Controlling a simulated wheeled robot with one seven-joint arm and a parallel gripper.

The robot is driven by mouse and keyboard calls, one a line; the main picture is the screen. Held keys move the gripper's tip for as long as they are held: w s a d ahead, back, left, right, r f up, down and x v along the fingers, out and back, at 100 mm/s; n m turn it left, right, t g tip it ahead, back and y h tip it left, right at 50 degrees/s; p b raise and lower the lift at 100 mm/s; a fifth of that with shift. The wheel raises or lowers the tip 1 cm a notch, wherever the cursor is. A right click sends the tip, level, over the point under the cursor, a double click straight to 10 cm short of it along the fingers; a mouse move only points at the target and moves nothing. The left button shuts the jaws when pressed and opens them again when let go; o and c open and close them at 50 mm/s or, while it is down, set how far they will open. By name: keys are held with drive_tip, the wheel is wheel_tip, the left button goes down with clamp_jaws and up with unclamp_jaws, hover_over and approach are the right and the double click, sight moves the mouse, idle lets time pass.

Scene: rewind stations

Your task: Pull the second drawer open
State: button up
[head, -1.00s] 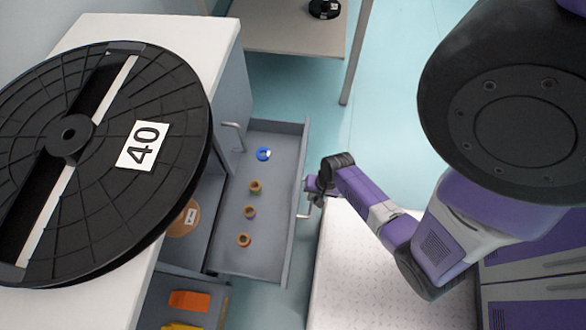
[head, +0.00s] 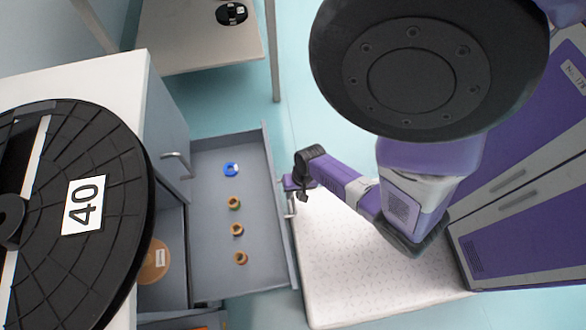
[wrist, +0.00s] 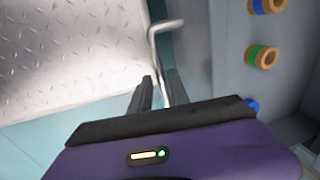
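The open drawer (head: 215,282) is grey and juts out to the right from the cabinet under the white top in the head view. It holds a blue ring (head: 231,169) and several brown rings (head: 237,230). Its bar handle (wrist: 153,45) is on the front panel, and it shows in the head view (head: 291,208). My gripper (head: 290,184) is at the drawer front. In the wrist view its two dark fingers (wrist: 158,85) stand on either side of the bar, close to it, and appear shut on it. The contact itself is partly hidden.
A large black reel (head: 115,215) marked 40 lies on the white cabinet top (head: 110,75). Another handle (head: 178,162) is on the cabinet beside the drawer. A table (head: 195,45) with a small black reel (head: 231,13) stands behind.

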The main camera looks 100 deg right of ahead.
drive_tip(key=shift+o, duration=0.6)
wheel_tip(320, 180, up, 8)
drive_tip(key=s+p, duration=0.1)
drive_tip(key=p, duration=0.2)
drive_tip(key=shift+s+f, duration=0.15)
drive_tip(key=shift+s, duration=0.1)
drive_tip(key=shift+d, duration=0.1)
